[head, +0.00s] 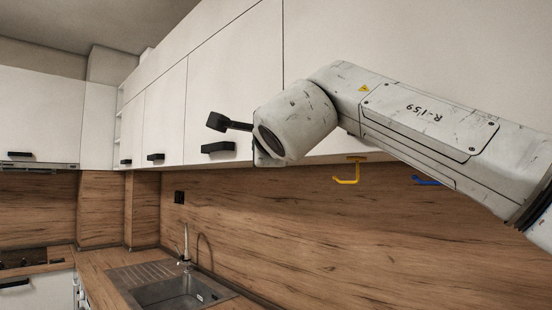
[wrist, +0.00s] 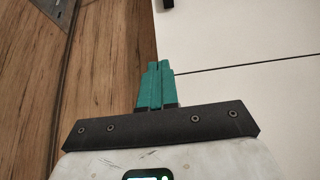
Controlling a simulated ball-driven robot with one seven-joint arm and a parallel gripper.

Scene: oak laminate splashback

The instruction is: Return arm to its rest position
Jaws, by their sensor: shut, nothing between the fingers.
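My arm (head: 420,118) reaches in from the right in the head view, raised in front of the white upper cabinets. Its wrist end (head: 295,122) is beside a black cabinet handle (head: 218,147). The fingers of my gripper are hidden in the head view. In the wrist view, my gripper (wrist: 158,72) shows two teal fingers pressed together, shut with nothing between them. White cabinet panels (wrist: 240,110) lie beyond them on the right, and wood splashback (wrist: 95,60) on the left.
A yellow hook (head: 348,180) and a blue hook (head: 427,181) hang beneath the upper cabinets, below my arm. A sink (head: 180,291) with a tap is set in the wooden counter at lower left. A hob (head: 25,262) is at far left.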

